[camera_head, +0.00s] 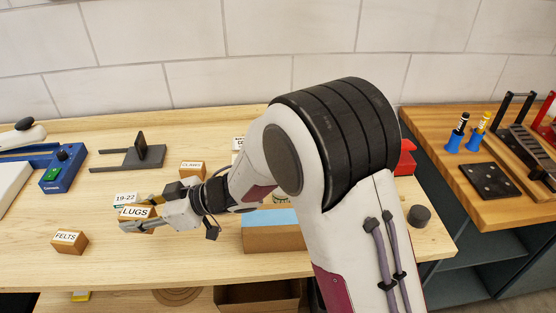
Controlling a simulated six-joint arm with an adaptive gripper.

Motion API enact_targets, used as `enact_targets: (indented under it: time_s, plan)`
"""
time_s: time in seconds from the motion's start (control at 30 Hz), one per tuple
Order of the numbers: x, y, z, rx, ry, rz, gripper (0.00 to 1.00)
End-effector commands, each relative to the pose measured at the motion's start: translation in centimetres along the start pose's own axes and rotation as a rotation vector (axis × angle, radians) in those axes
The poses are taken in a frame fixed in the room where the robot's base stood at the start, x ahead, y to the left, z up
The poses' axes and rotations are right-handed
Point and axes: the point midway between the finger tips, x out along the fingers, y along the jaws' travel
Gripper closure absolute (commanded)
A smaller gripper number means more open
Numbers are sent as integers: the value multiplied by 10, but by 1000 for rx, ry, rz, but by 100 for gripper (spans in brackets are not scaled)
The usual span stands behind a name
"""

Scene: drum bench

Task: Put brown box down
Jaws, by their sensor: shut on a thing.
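A small brown box (135,212) with a white label reading LUGS is at the left of the wooden bench. My gripper (149,215) reaches it from the right and is shut on it, with a finger showing along its near lower side. My gripper hides part of the box. I cannot tell whether its underside touches the bench top (130,265) or is slightly above it.
A FELTS box (70,241) stands to the near left, and a CLAMPS box (192,170) farther back. A white 19-22 label (125,198) is right behind the held box. A blue-topped brown block (270,237) is to the right. Bare bench lies in front.

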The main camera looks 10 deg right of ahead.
Motion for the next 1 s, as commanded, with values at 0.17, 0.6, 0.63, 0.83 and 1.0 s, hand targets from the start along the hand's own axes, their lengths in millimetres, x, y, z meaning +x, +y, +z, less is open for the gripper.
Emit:
enact_targets:
  time_s: [0.17, 0.6, 0.63, 0.83, 1.0]
  plan:
    - [-4, 19, 2, 11, -3, 32, 92]
    - [-41, 137, 20, 91, -20, 242, 92]
    - [-45, 146, 22, 97, -21, 259, 92]
    - [-75, 204, 34, 142, -25, 370, 92]
    - [-105, 251, 46, 181, -27, 463, 92]
